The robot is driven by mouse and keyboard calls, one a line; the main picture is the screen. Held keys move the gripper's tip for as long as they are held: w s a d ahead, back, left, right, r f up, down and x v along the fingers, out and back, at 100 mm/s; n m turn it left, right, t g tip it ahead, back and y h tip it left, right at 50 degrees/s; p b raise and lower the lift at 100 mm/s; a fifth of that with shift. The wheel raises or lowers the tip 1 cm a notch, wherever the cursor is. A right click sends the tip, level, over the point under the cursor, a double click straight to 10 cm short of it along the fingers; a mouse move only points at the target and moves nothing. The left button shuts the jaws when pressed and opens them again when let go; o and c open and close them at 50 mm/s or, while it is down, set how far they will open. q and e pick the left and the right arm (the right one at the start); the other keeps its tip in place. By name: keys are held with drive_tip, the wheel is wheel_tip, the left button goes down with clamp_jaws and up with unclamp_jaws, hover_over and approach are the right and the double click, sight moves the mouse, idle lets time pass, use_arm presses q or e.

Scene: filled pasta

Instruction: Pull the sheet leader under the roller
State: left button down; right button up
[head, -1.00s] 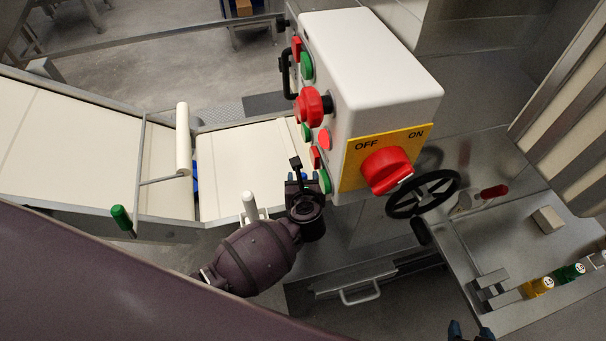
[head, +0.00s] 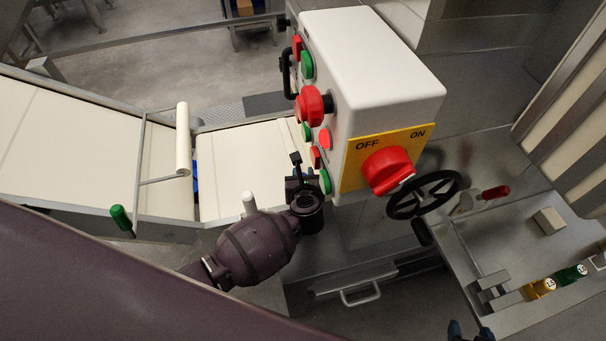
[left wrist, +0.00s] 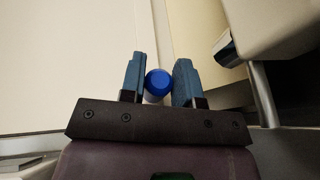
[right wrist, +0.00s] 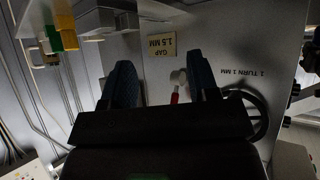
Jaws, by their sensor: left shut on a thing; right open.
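The cream sheet (head: 70,140) runs over the line at left and continues as a lower stretch (head: 240,165) toward the control box. A white roller (head: 183,138) on a thin metal frame stands across it. My left gripper (head: 311,176) is beside the box's lower edge, at the right end of the lower stretch. In the left wrist view its fingers (left wrist: 158,82) are shut on a round blue-ended piece (left wrist: 158,83), perhaps the leader's grip. The leader itself I cannot make out clearly. My right gripper (right wrist: 162,82) is open and empty; its fingertips show at the head view's bottom edge (head: 470,331).
The white control box (head: 370,70) has a red switch (head: 387,170) and several buttons. A black handwheel (head: 423,195) is below it.

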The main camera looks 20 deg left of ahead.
use_arm(q)
drive_tip(key=shift+s+a+p, duration=0.25)
drive_tip(key=shift+s+a, duration=0.35)
drive_tip(key=shift+a, duration=0.25)
drive_tip(key=shift+s+a+p, duration=0.25)
drive_tip(key=shift+s+a, duration=0.3)
drive_tip(key=shift+a, duration=0.3)
drive_tip(key=shift+s+a, duration=0.15)
drive_tip(key=shift+a, duration=0.1)
drive_tip(key=c, duration=0.8)
unclamp_jaws()
drive_tip(key=shift+c, duration=0.2)
drive_tip(key=shift+s+d+r, duration=0.2)
drive_tip(key=shift+s+d, duration=0.05)
drive_tip(key=shift+s, duration=0.15)
drive_tip(key=p+v, duration=0.1)
drive_tip(key=v, duration=0.8)
drive_tip(key=shift+s+r, duration=0.2)
drive_tip(key=shift+s, duration=0.15)
drive_tip(key=shift+d, duration=0.1)
